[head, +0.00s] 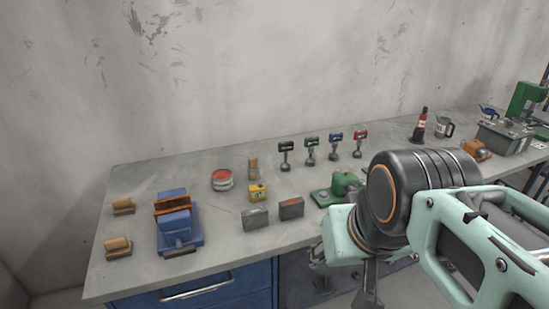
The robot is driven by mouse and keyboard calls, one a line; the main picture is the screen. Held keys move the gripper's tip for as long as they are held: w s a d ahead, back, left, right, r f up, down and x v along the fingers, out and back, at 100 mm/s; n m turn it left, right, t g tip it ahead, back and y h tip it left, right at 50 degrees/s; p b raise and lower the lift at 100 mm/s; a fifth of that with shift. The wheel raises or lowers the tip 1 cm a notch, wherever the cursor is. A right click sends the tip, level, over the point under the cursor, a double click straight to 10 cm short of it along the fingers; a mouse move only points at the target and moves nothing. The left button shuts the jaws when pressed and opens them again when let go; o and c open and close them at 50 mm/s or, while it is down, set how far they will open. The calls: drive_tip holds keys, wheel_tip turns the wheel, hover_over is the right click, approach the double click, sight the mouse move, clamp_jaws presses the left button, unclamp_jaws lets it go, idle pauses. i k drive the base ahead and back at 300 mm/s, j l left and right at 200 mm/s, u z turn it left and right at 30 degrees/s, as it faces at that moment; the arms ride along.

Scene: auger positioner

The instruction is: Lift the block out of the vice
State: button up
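A blue vice (181,240) stands at the left end of the grey workbench. An orange-brown block (170,207) shows between its two blue jaws, with its upper part visible and its lower part hidden. My gripper (368,294) is at the lower right, in front of the bench's front edge and well to the right of the vice. Its dark fingers are small and partly cut off by the bottom of the head view, so I cannot tell whether they are open or shut.
Several coloured upright tools (311,150) stand behind. The bench's front left corner is clear.

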sight(291, 208)
drive_tip(key=i+l+u, duration=0.45)
drive_tip(key=l, duration=0.35)
drive_tip(key=i+l+u, duration=0.7)
drive_tip(key=l, duration=0.2)
drive_tip(key=j+z, duration=0.2)
drive_tip(key=j, duration=0.35)
drive_tip(key=l+u, duration=0.15)
drive_tip(key=l, duration=0.35)
drive_tip(key=k, duration=0.05)
